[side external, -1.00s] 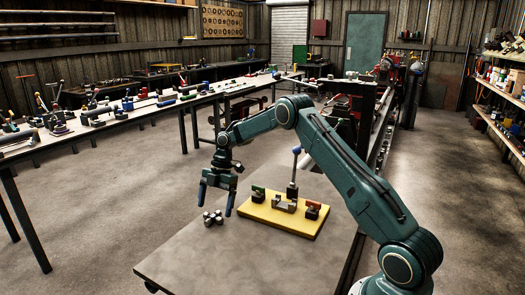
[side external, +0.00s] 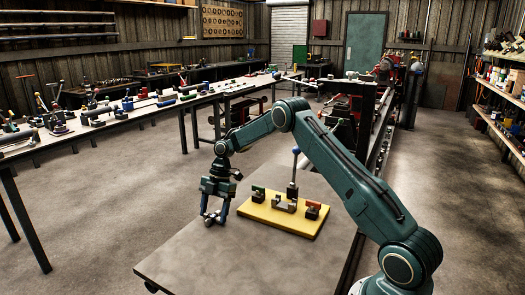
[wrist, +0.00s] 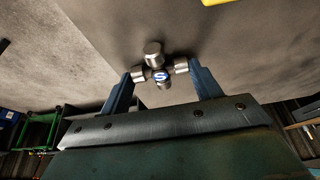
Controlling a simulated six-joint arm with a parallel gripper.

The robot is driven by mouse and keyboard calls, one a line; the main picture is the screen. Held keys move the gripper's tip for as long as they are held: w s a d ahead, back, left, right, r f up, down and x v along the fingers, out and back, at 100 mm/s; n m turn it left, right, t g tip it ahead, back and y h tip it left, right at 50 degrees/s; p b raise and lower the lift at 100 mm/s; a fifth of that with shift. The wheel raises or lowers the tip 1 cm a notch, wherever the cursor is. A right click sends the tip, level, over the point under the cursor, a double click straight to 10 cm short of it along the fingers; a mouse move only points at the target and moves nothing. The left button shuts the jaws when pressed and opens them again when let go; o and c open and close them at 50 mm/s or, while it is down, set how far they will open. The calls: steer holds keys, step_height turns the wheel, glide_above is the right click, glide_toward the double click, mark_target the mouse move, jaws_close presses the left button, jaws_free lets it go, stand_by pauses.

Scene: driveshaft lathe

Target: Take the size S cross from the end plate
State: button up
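The size S cross (wrist: 161,77) is a small grey metal cross with a blue cap marked S, seen in the wrist view. In the side view the cross (side external: 214,218) is at the grey plate's surface (side external: 235,255), left of the yellow board. My gripper (side external: 214,211) points down around it. In the wrist view my gripper (wrist: 160,75) has one blue finger at each of two opposite arm ends, with no clear gap, so it appears shut on the cross. Part of the cross is hidden by the fingers in the side view.
A yellow board (side external: 262,217) with a green-topped block (side external: 258,193), a grey fork-shaped piece (side external: 285,205), a red-topped block (side external: 312,210) and a blue-knobbed lever (side external: 293,175) stands right of my gripper. The plate's front is clear. A long bench (side external: 100,127) with several parts stands behind.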

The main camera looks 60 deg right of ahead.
mark_target(214, 215)
steer(key=c, duration=0.3)
steer(key=shift+r, duration=0.2)
steer(key=shift+r, duration=4.85)
